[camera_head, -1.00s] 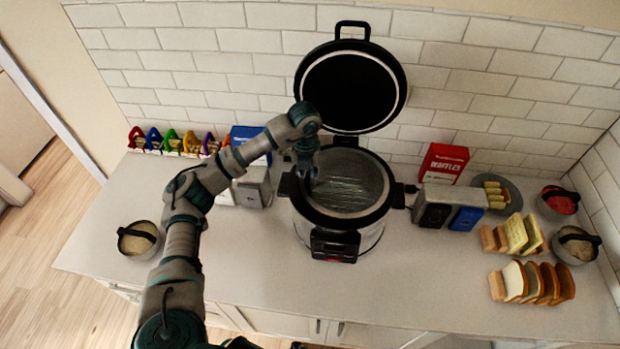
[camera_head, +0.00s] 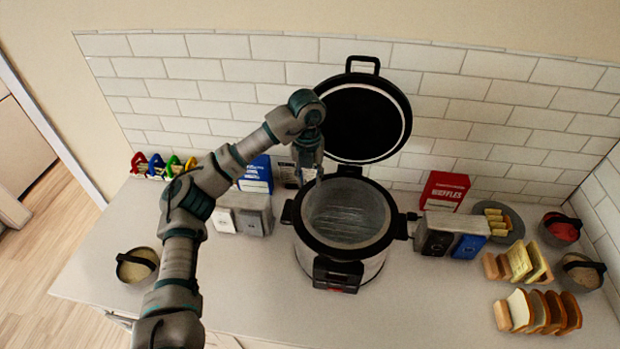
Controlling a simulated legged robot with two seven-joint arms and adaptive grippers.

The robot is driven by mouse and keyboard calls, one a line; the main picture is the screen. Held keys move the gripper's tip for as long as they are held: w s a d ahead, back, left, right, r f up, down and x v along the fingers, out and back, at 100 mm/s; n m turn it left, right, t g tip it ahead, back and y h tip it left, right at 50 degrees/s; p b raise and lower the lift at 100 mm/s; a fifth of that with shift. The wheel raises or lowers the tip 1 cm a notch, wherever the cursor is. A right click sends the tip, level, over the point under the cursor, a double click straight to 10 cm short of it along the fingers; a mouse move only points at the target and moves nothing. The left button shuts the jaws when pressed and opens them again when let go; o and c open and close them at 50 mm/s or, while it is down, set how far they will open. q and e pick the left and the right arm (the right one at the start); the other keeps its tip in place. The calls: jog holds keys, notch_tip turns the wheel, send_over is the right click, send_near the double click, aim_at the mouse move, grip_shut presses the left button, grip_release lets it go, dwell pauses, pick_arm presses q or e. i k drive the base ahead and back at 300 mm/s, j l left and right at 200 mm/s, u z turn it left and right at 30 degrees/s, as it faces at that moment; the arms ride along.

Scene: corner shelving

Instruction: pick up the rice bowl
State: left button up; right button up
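A dark grey bowl with pale, rice-like contents and a dark band over its top (camera_head: 137,266) stands at the counter's left front, left of my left arm. A similar bowl with tan contents (camera_head: 583,271) stands at the far right. I cannot tell for sure which is the rice bowl. My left gripper (camera_head: 312,172) points down above the back left rim of the open cooker (camera_head: 345,215), well away from both bowls. Its fingers are small and dark, so whether it is open is unclear. I see nothing held in it. My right gripper is out of view.
The cooker's round lid (camera_head: 362,118) stands up behind it. A red waffle box (camera_head: 444,191), a toaster (camera_head: 450,236), a plate of food (camera_head: 497,222), a red-filled bowl (camera_head: 558,228) and bread racks (camera_head: 538,312) fill the right. The counter's left part (camera_head: 95,245) is mostly clear.

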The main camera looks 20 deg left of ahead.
aim_at(140, 266)
jog(key=k, duration=1.5)
